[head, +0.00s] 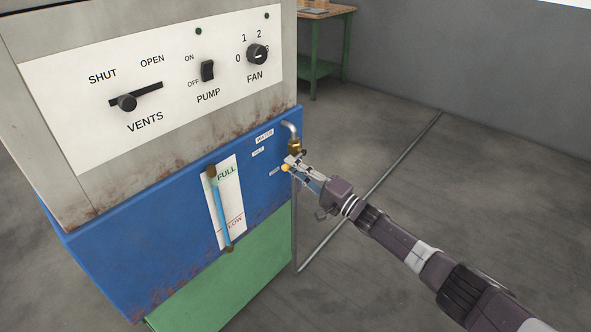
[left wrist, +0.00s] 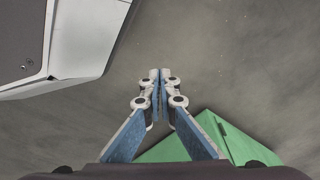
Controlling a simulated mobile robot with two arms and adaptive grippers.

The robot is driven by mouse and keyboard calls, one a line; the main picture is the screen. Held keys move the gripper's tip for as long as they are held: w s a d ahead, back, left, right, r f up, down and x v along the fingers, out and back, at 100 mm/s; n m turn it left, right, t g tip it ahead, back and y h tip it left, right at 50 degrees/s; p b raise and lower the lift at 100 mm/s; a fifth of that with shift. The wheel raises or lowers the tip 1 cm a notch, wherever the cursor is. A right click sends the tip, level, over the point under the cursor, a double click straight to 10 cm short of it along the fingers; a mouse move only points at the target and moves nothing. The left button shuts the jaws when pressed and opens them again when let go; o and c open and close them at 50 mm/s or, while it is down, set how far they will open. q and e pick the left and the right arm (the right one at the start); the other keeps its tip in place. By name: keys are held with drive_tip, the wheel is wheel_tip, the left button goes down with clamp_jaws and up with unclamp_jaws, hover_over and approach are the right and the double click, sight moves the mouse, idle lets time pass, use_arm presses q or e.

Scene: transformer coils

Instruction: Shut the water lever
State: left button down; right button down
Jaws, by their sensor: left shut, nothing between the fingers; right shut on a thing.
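The water valve is a brass fitting (head: 294,145) on a bent grey pipe (head: 291,127) at the right edge of the blue tank, near the WATER label (head: 264,136). My right gripper (head: 294,163) reaches in from the lower right, just below the brass fitting, and is shut on the water lever. The fingers hide most of the lever; a small orange-yellow end (head: 286,168) shows beside the fingertips. My left gripper (left wrist: 160,76) shows in the left wrist view, shut and empty above the floor. It is outside the head view.
The blue tank (head: 130,235) carries a level gauge (head: 219,205) marked FULL and LOW. Above it is a white panel (head: 185,120) with vents, pump and fan controls. A thin grey pipe (head: 375,185) runs along the floor. A green table (head: 325,50) stands behind.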

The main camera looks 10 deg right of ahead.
use_arm(q)
drive_tip(key=shift+s+a+f+p, duration=0.15)
drive_tip(key=shift+s+f+p, duration=0.1)
drive_tip(key=shift+s+f, duration=0.55)
drive_tip(key=shift+s+a+f+p, duration=0.1)
drive_tip(key=shift+s+f+p, duration=0.1)
drive_tip(key=shift+s+f, duration=0.55)
use_arm(e)
drive_tip(key=shift+r+m, duration=0.35)
drive_tip(key=shift+m, duration=0.45)
use_arm(q)
drive_tip(key=shift+s+r, duration=0.15)
use_arm(e)
drive_tip(key=c, duration=1.9)
unclamp_jaws()
drive_tip(key=v, duration=1.2)
drive_tip(key=shift+s+a, duration=0.1)
drive_tip(key=shift+s, duration=0.05)
